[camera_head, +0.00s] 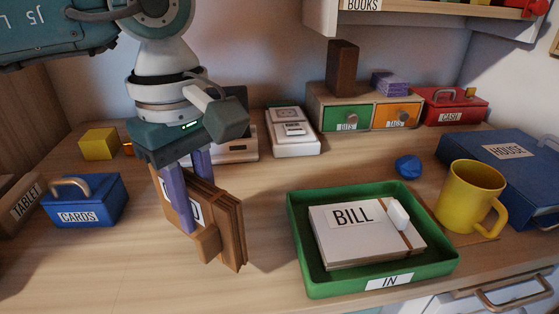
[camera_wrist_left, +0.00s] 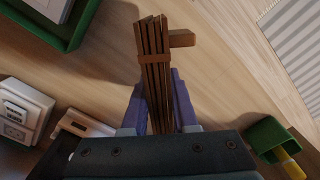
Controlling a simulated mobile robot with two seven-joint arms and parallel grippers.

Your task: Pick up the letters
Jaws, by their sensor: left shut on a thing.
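My left gripper (camera_head: 194,204) is shut on a brown bundle (camera_head: 228,222) of several flat pieces, held on edge with a strap and a block-like tab. Its white label is mostly hidden by a purple finger; a "D" shows. In the left wrist view the bundle (camera_wrist_left: 153,42) stands between the fingers of the left gripper (camera_wrist_left: 159,105). I cannot tell whether its lower edge touches the desk. A white stack labelled "BILL" (camera_head: 340,242), with a brown band and a white tab, lies in the green "IN" tray (camera_head: 303,277). My right gripper is not in view.
A blue "CARDS" box (camera_head: 85,203) stands left, a yellow block (camera_head: 98,143) behind it. A yellow mug (camera_head: 468,194), blue lump (camera_head: 408,166) and blue "HOUSE" binder (camera_head: 500,165) are right. Small drawers (camera_head: 361,112) stand at the back. The desk (camera_head: 120,265) is clear at front left.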

